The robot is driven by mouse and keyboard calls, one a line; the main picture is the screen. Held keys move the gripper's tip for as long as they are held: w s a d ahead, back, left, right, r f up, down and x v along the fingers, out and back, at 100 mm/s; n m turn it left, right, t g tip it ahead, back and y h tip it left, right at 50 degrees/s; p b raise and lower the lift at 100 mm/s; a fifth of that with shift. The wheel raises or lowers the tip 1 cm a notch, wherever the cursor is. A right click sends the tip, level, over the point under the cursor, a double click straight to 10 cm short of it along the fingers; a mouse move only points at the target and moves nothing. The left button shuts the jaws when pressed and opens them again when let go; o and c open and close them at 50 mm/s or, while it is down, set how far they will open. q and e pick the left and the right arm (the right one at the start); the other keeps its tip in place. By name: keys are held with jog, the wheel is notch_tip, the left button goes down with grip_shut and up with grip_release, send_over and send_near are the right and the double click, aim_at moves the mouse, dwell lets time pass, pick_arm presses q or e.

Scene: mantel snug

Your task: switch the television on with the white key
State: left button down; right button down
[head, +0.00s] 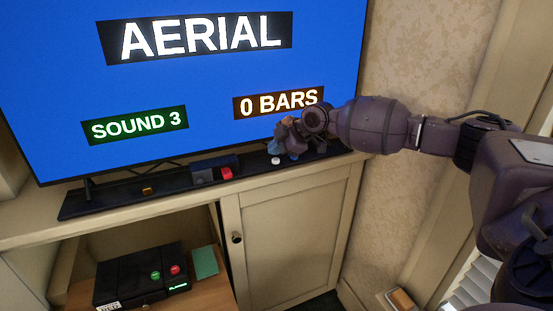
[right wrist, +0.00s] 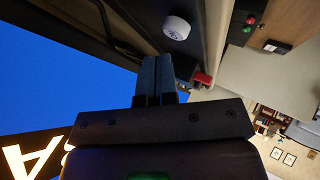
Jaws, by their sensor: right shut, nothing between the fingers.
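The television (head: 200,85) is lit blue and shows the words AERIAL, SOUND 3 and 0 BARS. The white key (head: 276,160) is a small round knob on the dark bar below the screen, near its right end. It also shows in the right wrist view (right wrist: 176,27). My right gripper (head: 277,149) is shut and empty, just beside the white key. In the right wrist view its fingertips (right wrist: 157,62) show a gap from the key in the picture; I cannot tell the exact distance. My left gripper is not in view.
The dark bar (head: 110,202) also carries a red key (head: 226,173) and an orange key (head: 148,190). A black box (head: 125,275) with green and red buttons and a green card (head: 205,262) are in the open shelf below. A cabinet door (head: 285,235) is closed.

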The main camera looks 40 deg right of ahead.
aim_at(276, 160)
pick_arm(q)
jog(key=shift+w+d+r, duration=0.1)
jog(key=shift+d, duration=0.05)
pick_arm(e)
jog(key=shift+r, duration=0.15)
